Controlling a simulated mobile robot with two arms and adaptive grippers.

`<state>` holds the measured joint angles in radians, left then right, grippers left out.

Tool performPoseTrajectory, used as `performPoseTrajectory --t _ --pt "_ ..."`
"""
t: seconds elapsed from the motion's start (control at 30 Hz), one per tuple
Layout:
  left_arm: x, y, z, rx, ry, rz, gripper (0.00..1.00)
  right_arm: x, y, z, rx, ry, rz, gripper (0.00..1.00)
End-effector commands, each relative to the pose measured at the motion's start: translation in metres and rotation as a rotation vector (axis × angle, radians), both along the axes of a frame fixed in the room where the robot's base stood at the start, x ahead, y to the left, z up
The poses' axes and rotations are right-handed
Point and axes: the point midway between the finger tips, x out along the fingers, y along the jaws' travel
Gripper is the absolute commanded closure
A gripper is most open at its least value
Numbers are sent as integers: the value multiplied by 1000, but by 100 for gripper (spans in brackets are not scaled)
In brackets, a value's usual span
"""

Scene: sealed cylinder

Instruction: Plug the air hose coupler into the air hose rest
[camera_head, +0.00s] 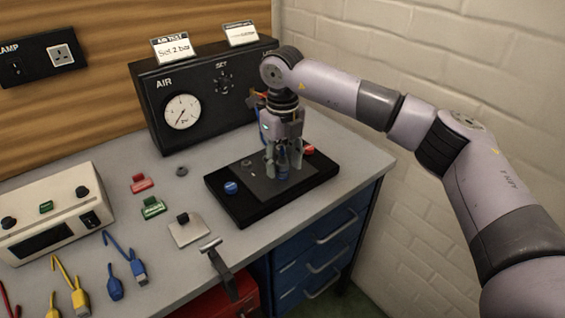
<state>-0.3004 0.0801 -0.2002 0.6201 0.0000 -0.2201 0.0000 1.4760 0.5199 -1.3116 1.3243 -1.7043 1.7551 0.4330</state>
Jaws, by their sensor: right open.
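My right gripper (283,174) points straight down over the dark pad of a black base plate (258,217) on the bench. Its fingers are open around a small dark blue upright piece (283,158), with the fingertips low near the pad. I cannot tell whether this piece is the air hose coupler. A short stretch of blue hose (262,136) shows just left of the gripper, in front of the air unit (205,95). The gripper hides much of this spot, and I cannot make out the air hose rest for certain. My left gripper is not in view.
A blue knob (231,187) and a red part (309,149) sit on the base plate. Red (142,184) and green (153,207) clips, a grey block (186,230), coloured leads and a white meter box (48,220) lie left. A brick wall stands right.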

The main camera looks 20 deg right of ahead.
Motion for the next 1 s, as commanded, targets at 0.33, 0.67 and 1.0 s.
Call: performPoseTrajectory --t 0.33,0.67,1.0 --pt "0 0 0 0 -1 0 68 0 0 0 0 0 0 71" --pt "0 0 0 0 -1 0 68 0 0 0 0 0 -1 93" --pt "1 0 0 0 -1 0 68 0 -1 0 -1 0 -1 100"
